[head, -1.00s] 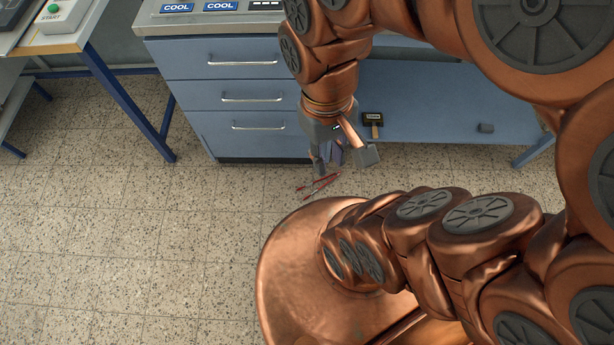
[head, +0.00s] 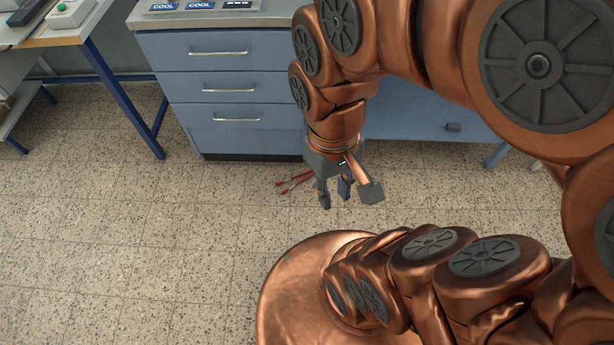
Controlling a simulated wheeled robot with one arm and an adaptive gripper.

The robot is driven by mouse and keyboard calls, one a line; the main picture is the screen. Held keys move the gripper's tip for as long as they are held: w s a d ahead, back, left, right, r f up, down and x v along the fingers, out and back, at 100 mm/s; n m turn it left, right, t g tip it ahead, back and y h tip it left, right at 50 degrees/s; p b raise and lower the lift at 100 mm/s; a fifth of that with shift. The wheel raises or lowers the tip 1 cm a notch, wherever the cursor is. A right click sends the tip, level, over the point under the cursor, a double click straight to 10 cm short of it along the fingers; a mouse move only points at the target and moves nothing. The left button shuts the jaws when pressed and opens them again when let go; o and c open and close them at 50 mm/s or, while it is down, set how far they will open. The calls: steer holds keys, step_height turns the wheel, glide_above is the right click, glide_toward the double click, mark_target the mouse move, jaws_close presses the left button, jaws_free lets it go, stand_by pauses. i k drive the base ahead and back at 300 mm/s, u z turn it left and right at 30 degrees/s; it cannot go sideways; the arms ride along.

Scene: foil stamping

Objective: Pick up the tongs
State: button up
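The tongs (head: 294,182) lie on the speckled tile floor in front of the blue drawer cabinet. Their thin red handles show; their right end runs behind my gripper and is partly hidden. My gripper (head: 346,197) points down, just right of the tongs in the picture. Its grey fingers are spread apart, with nothing seen between them. I cannot tell how high it is above the floor.
The blue drawer cabinet (head: 232,122) stands behind the tongs. A bench with blue legs (head: 122,98) is at the left. The floor at left is clear.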

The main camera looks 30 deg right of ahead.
mark_target(280, 183)
steer(key=z, duration=0.5)
steer(key=i, duration=0.5)
steer(key=u, duration=3)
steer(key=k, duration=0.9)
steer(key=z, duration=1.55)
